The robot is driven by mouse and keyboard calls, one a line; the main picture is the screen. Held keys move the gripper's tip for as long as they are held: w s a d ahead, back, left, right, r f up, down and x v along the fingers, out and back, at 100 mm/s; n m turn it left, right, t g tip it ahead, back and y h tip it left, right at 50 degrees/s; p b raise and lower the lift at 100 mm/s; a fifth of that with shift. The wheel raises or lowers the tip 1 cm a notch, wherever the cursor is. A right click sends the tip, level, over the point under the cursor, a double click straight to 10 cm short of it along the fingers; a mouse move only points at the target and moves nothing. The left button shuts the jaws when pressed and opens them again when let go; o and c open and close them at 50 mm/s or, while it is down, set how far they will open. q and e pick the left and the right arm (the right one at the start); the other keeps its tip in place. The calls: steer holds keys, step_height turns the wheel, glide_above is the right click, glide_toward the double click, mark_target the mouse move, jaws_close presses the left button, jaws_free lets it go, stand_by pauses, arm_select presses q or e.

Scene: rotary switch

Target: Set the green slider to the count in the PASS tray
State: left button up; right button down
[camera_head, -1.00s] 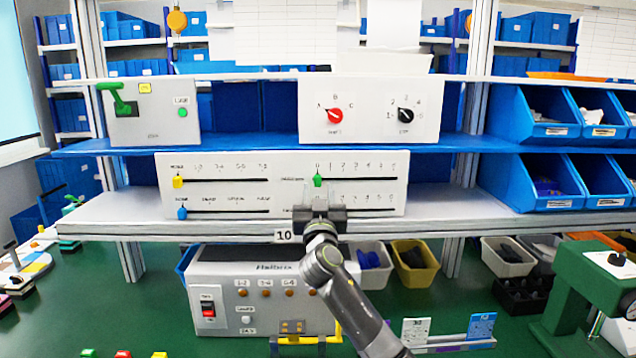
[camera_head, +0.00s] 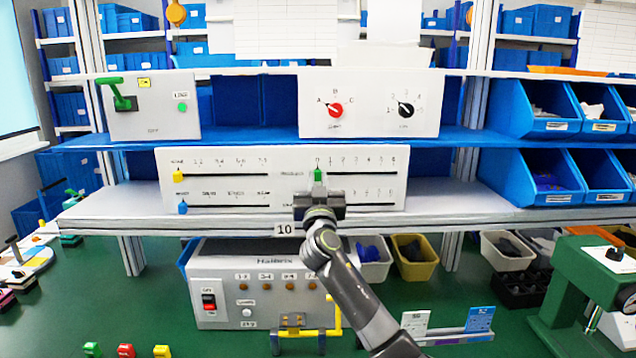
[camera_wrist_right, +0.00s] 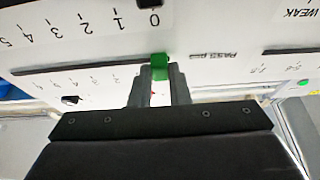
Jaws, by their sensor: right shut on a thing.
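The green slider knob (camera_head: 318,175) stands at the 0 end of the upper right slot in the white slider panel (camera_head: 280,164). The right wrist view shows this green knob (camera_wrist_right: 159,66) beside the large 0, with the scale running to 5 on the left. My right gripper (camera_wrist_right: 160,75) is shut on the knob, one finger on each side. In the head view my right gripper (camera_head: 318,188) covers part of the lower right slot. My left gripper is not in view. I cannot make out a tray marked PASS.
A yellow knob (camera_head: 179,175) and a blue knob (camera_head: 183,208) sit at the left ends of the left slots. Above is a box with red (camera_head: 335,110) and black (camera_head: 405,110) rotary knobs.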

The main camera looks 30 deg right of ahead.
steer(key=s+d, duration=0.1)
steer(key=d+b, duration=0.1)
steer(key=shift+s+d, duration=0.35)
steer(key=shift+d, duration=0.05)
steer(key=c, duration=1.4)
jaws_free()
steer(key=shift+o, duration=0.2)
steer(key=shift+a, duration=0.15)
